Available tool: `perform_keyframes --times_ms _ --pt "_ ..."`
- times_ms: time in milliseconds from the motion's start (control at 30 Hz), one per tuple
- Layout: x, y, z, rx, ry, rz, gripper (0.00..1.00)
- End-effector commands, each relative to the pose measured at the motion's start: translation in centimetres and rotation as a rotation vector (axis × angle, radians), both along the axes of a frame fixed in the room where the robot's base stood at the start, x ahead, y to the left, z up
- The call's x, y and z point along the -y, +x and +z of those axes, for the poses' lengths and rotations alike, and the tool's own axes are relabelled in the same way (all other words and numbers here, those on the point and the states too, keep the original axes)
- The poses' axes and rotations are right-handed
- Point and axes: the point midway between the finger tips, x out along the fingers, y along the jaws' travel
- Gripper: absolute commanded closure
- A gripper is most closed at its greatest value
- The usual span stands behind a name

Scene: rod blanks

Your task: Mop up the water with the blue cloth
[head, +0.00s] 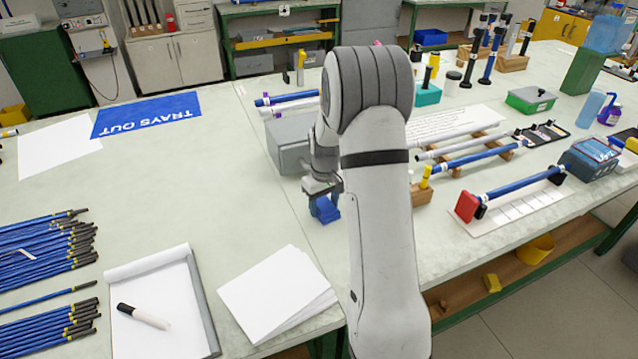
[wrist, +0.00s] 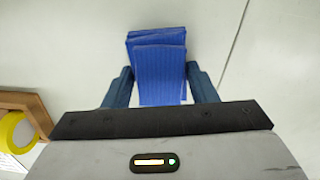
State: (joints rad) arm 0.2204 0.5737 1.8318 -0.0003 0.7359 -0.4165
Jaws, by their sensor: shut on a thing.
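The blue cloth (wrist: 158,60) is a folded, ribbed pad between the two dark fingers of my gripper (wrist: 160,85) in the wrist view. The fingers are shut on it. I cannot make out any water in either view; my arm hides part of the bench.
A grey box (head: 287,145) stands just behind my gripper. White sheets (head: 278,290) and a clipboard (head: 155,300) lie in front. Blue rods (head: 45,245) are piled at the left. Racks with a blue rod (head: 520,184) stand at the right. The left-middle bench is clear.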

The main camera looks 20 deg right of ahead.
Motion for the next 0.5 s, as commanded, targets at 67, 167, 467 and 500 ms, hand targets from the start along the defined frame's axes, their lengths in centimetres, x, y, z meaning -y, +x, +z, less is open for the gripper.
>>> perform_keyframes --times_ms 67,167,467,500 --pt "-0.8 0.0 -0.1 -0.001 0.001 0.002 0.69" --pt "-0.9 0.0 0.0 -0.001 0.001 0.0 0.69" --pt "1.7 0.1 0.0 0.0 0.0 0.005 0.69" --pt "2.1 0.1 -0.1 0.0 0.0 0.005 0.69"
